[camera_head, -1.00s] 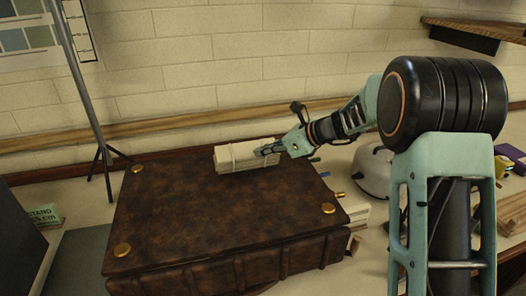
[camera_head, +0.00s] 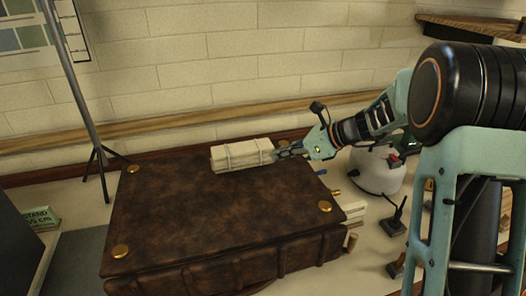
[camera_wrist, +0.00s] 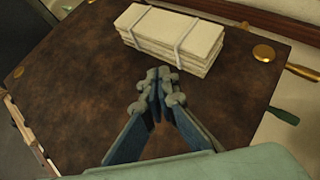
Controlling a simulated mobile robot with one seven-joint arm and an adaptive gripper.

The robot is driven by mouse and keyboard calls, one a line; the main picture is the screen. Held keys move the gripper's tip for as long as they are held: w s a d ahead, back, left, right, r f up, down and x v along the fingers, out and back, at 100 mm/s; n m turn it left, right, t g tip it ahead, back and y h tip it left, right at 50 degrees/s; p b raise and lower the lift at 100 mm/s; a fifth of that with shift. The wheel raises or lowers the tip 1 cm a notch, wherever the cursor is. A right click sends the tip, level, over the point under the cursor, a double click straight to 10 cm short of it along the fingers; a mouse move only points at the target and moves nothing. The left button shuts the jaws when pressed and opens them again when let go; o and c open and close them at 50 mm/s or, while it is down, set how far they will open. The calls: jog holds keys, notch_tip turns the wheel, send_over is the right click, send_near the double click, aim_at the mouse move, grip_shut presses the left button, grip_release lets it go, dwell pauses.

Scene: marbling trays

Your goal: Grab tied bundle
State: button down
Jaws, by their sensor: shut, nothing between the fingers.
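The tied bundle (camera_head: 238,156) is a cream stack bound with two pale ties. It lies on the back edge area of a large brown leather book (camera_head: 220,208) with brass corner studs. My gripper (camera_head: 284,152) is just right of the bundle's right end in the head view. In the wrist view the bundle (camera_wrist: 172,36) lies ahead of my gripper (camera_wrist: 158,82), whose fingers are closed together with nothing between them. The fingertips look close to the bundle's side but apart from it in the wrist view. The bundle's underside is hidden.
A white rounded device (camera_head: 378,170) stands right of the book. Small dark stands (camera_head: 394,220) are on the table at right. A tripod stand (camera_head: 98,150) is at left, by a green sign (camera_head: 40,218). The book's top is otherwise clear.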

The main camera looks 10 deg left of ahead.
aim_at(237, 146)
jog(key=d, duration=0.1)
jog(key=s+d, duration=0.1)
jog(key=d, duration=0.3)
jog(key=shift+s, duration=0.35)
jog(key=w+a, duration=0.1)
jog(key=w+a+p, duration=0.1)
jog(key=a, duration=0.1)
jog(key=w+a, duration=0.1)
jog(key=a, duration=0.1)
jog(key=shift+a+r+p, duration=0.15)
jog(key=shift+r+p, duration=0.1)
jog(key=shift+p, duration=0.05)
jog(key=w+a, duration=0.1)
jog(key=a, duration=0.3)
jog(key=w+a+p, duration=0.1)
jog(key=w+a, duration=0.1)
jog(key=a, duration=0.1)
jog(key=w+a+p, duration=0.1)
jog(key=a, duration=0.3)
jog(key=shift+w+a, duration=0.15)
jog(key=shift+a, duration=0.2)
jog(key=shift+f, duration=0.75)
jog(key=shift+d, duration=0.15)
